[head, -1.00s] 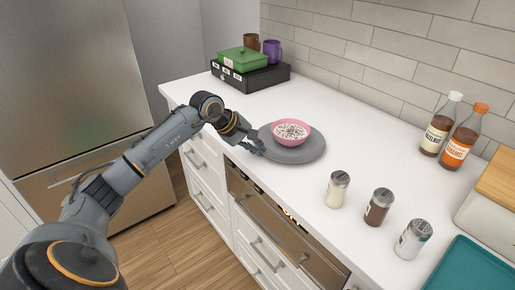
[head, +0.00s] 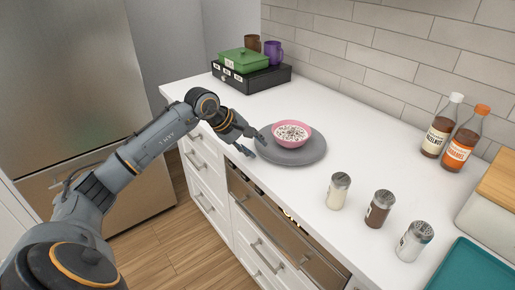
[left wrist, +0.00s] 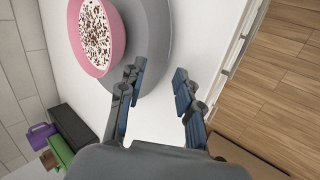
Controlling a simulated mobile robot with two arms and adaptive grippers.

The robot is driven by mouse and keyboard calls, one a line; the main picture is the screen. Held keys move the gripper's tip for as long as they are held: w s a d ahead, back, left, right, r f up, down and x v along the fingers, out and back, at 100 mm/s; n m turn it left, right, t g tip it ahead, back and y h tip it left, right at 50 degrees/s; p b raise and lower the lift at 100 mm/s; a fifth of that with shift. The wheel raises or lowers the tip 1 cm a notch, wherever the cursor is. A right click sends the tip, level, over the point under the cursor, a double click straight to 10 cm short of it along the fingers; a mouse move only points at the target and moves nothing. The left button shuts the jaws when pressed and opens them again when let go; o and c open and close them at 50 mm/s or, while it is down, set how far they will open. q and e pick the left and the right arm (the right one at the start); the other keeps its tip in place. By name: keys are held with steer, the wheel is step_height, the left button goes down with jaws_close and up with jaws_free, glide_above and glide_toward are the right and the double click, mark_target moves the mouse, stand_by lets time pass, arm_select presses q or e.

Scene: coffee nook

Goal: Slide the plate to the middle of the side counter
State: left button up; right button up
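A grey round plate (head: 300,154) lies on the white side counter near its front edge. A pink bowl (head: 291,133) with white, dark-speckled contents sits on it; the bowl (left wrist: 97,38) and plate (left wrist: 153,30) also show in the left wrist view. My left gripper (head: 256,145) is at the plate's left rim, its fingers spread and nothing held between them. In the left wrist view the open gripper (left wrist: 158,78) has one finger overlapping the plate's edge and the other over bare counter. I cannot tell whether it touches the plate. My right gripper is not in view.
Three shakers (head: 379,207) stand to the right of the plate, near the front edge. Two syrup bottles (head: 452,136) stand by the wall. A teal tray (head: 470,268) is at lower right. Counter between plate and bottles is clear.

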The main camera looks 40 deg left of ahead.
arm_select(q)
steer(key=v, duration=1)
steer(key=shift+d, duration=0.1)
